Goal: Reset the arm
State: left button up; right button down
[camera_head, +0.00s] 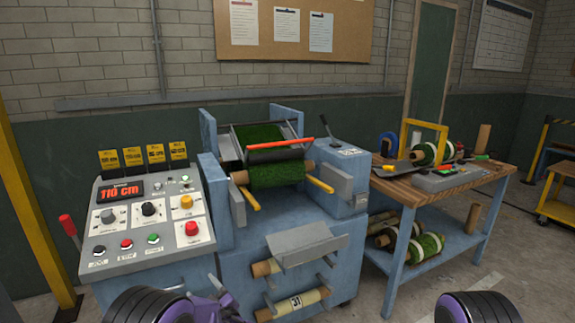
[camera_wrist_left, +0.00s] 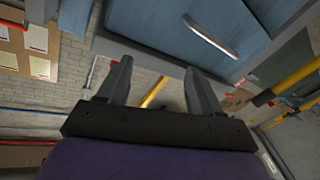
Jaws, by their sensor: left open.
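My left gripper (camera_head: 218,299) shows at the bottom edge of the head view as a purple part, in front of the blue turf machine (camera_head: 335,258) and apart from it. In the left wrist view its two grey fingers (camera_wrist_left: 160,84) stand apart with nothing between them. The wrist view is tilted, with a blue panel of the machine beyond the fingers. A rounded purple and black part of my right arm shows at the bottom right of the head view; my right gripper is out of view.
A control panel (camera_head: 148,228) with a "110 cm" display, buttons and a red-handled lever (camera_head: 68,226) stands at left. Green turf (camera_head: 280,174) lies on the machine's rollers. A wooden-topped workbench (camera_head: 448,183) with turf rolls and tools is at right. A yellow post (camera_head: 30,205) stands at far left.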

pick_arm(q)
jog(key=s+a+f+m+g+h, duration=0.1)
jog(key=s+f+m+h, duration=0.15)
jog(key=s+f, duration=0.3)
jog(key=s+a+f+m+h, duration=0.2)
jog(key=s+f+h, duration=0.15)
jog(key=f, duration=0.25)
jog(key=s+a+f+g+h, duration=0.1)
jog(key=s+f+g, duration=0.1)
jog(key=s, duration=0.9)
jog(key=s+a+f+m+g+h, duration=0.1)
jog(key=s+f+g, duration=0.2)
jog(key=s, duration=0.9)
jog(key=s+a+f+g+h, duration=0.1)
jog(key=s+a+f+g, duration=0.1)
jog(key=s, duration=1)
jog(key=shift+f+g, duration=0.65)
jog(key=shift+g, duration=0.55)
jog(key=shift+s, duration=0.1)
